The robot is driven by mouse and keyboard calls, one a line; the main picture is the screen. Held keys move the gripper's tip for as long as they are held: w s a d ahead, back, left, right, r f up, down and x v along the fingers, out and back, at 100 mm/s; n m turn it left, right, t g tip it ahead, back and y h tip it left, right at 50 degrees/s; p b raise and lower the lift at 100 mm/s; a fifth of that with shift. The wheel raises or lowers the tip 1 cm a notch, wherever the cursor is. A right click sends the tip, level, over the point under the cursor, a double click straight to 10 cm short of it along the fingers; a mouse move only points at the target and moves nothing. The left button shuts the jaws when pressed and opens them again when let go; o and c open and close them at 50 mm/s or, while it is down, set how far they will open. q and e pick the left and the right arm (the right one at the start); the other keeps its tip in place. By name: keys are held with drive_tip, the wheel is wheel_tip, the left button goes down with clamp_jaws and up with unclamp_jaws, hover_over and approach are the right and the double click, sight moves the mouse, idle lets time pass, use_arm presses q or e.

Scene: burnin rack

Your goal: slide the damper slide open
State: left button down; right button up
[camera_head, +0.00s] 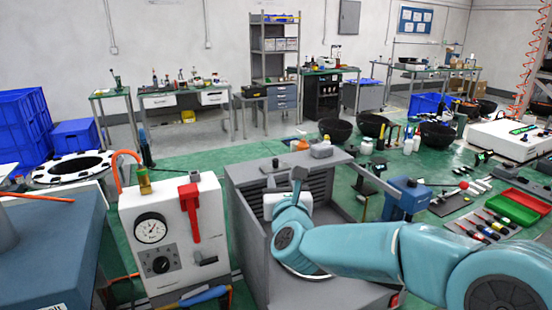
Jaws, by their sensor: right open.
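A grey rack cabinet (246,238) with louvred inner walls stands open in the middle of the head view. My teal right arm comes in from the right and reaches into it. My right gripper (287,187) is at the cabinet's back wall, open, its pale body and dark fingers partly hidden by my own wrist. A small grey piece (272,166) sits by the cabinet's back top edge, just above the gripper; it may be the damper slide, but I cannot tell. Contact between the gripper and any slide is not visible. My left gripper is not in view.
A white panel (172,236) with a gauge, a black knob and a red lever stands just left of the cabinet.

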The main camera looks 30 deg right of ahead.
sight(275, 162)
drive_tip(key=p+x, duration=0.4)
drive_tip(key=x, duration=0.8)
drive_tip(key=shift+w+d+f, duration=0.1)
drive_tip(key=shift+w+f, duration=0.05)
drive_tip(key=shift+w, duration=0.1)
drive_tip(key=shift+s, duration=0.1)
clamp_jaws()
